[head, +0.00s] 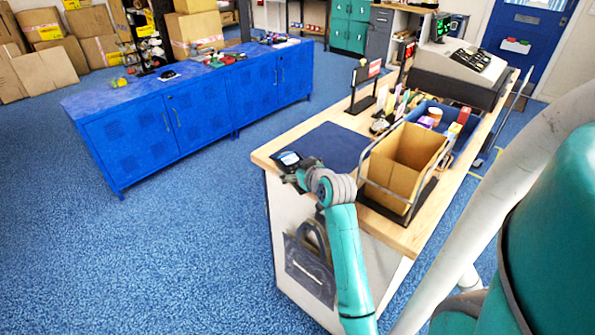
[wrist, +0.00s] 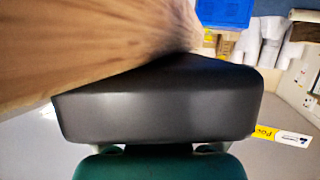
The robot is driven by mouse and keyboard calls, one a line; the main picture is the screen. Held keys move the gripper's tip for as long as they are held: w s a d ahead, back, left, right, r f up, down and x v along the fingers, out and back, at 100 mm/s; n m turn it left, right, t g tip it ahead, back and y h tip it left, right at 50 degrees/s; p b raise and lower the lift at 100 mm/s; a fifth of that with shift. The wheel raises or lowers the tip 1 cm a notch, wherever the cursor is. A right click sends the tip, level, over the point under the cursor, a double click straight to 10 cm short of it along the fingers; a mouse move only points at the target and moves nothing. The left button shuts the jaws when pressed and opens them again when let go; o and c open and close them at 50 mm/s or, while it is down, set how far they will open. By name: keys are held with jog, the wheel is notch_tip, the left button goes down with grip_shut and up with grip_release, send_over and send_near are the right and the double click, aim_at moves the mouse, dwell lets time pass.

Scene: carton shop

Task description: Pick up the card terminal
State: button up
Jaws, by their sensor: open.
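The card terminal (head: 288,159) appears to be the small dark device with a pale screen at the near left corner of the wooden counter in the head view. My gripper (head: 291,174) is open, right at this corner, close against the near side of the device. My wrist partly hides it, and I cannot tell whether they touch. A large black rounded block fills the middle of the wrist view, beside the wooden counter edge; I cannot tell whether it is the terminal or part of my gripper.
A dark blue mat (head: 325,147) lies beside the device on the counter (head: 268,151). An open cardboard box (head: 404,165) in a metal frame stands to the right, with a blue tray (head: 461,146) behind it. A blue cabinet (head: 150,135) stands left across open floor.

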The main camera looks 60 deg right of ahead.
aim_at(297, 167)
jog(key=c, duration=1.3)
jog(key=shift+c, duration=0.2)
jog(key=shift+r, duration=0.1)
notch_tip(297, 167, up, 10)
jog(key=shift+f, duration=0.1)
jog(key=o, duration=0.6)
jog(key=shift+c, duration=0.5)
